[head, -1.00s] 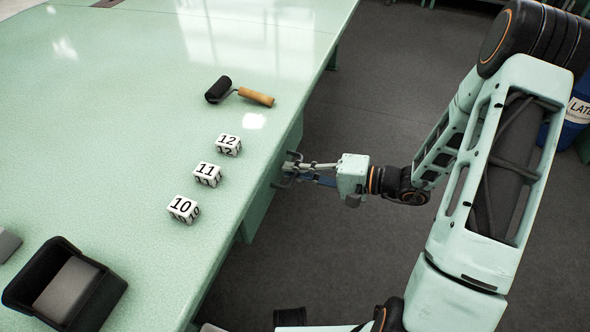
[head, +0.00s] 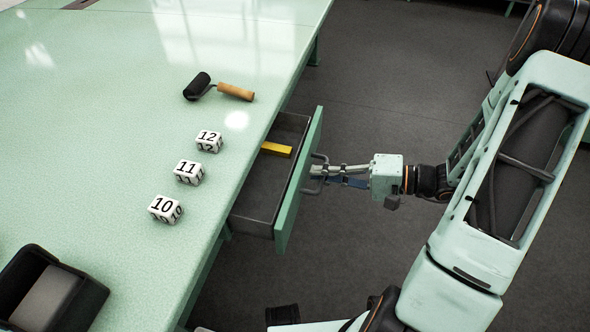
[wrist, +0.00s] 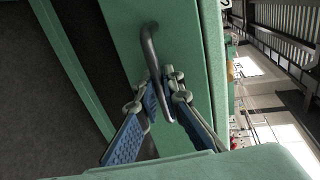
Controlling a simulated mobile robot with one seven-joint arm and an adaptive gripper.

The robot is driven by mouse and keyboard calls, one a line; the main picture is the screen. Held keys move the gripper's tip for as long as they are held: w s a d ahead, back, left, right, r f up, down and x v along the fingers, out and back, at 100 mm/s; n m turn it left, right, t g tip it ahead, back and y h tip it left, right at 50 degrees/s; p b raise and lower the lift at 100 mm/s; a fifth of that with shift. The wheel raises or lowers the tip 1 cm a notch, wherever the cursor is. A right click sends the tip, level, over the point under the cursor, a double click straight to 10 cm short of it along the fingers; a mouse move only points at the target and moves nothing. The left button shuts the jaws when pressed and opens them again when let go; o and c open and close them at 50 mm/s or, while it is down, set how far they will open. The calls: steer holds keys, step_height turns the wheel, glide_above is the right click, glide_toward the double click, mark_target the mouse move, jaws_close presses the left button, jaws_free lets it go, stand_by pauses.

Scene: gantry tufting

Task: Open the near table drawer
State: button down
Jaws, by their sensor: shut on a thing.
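The near table drawer (head: 298,185) is pulled out from under the green table's edge. Its green front stands clear of the table, and its grey inside shows with a yellow block (head: 276,149) lying toward the back. My gripper (head: 322,174) is shut on the drawer's handle, outside the front panel. In the wrist view, the dark bar handle (wrist: 153,62) runs between the two blue-padded fingers of my gripper (wrist: 162,108). The green drawer front (wrist: 118,25) is behind the handle.
The green table (head: 110,120) bears three numbered cubes (head: 189,172), a roller with a wooden handle (head: 235,91) and a black bin (head: 62,300) near the front left. Dark floor to the right of the drawer is clear around my arm.

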steer(key=f+b+v, duration=0.1)
steer(key=f+v, duration=0.2)
steer(key=v, duration=1.2)
steer(key=shift+d, duration=0.45)
steer(key=shift+s+f, duration=0.1)
steer(key=c, duration=2.1)
jaws_free()
steer(key=v, duration=1.2)
